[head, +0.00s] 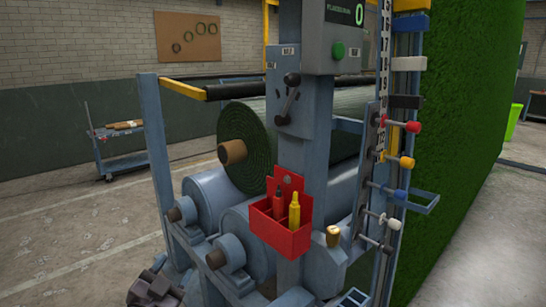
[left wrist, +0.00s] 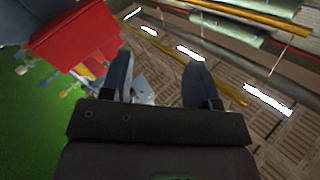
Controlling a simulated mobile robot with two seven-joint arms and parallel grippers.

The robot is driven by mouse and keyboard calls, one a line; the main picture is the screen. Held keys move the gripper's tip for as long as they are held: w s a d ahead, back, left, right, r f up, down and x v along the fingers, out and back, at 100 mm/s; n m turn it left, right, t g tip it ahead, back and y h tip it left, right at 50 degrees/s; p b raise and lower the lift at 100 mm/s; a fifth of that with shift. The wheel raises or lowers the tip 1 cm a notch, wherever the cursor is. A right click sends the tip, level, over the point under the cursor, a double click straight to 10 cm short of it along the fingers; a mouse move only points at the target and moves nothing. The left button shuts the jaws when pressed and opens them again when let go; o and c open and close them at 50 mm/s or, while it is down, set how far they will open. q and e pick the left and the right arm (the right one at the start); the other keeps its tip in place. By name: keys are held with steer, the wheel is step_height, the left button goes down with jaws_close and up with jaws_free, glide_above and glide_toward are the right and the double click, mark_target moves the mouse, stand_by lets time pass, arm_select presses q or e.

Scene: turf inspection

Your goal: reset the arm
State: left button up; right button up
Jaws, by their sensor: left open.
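My left gripper (head: 153,284) shows at the bottom left of the head view, low in front of the roller machine. In the left wrist view its two fingers (left wrist: 160,78) stand apart, with nothing between them. My right gripper is in neither view. No separate task object is in the grasp.
A red tool box (head: 283,236) with a red and a yellow tool hangs on the machine post (head: 307,130); it shows close by in the left wrist view (left wrist: 75,37). A green turf roll (head: 243,140) lies on blue-grey rollers (head: 208,195). Open floor (head: 70,235) lies left.

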arm_select(q)
steer(key=s+a+f+n+g+y, duration=0.2)
steer(key=s+a+f+n+g, duration=0.1)
steer(key=s+f, duration=1)
steer(key=s+a+f+n+g+y, duration=0.2)
steer(key=s+a+f+n+g, duration=0.1)
steer(key=s+f, duration=1)
steer(key=shift+s+n+g, duration=0.4)
steer(key=shift+s+g, duration=0.1)
steer(key=shift+g, duration=0.1)
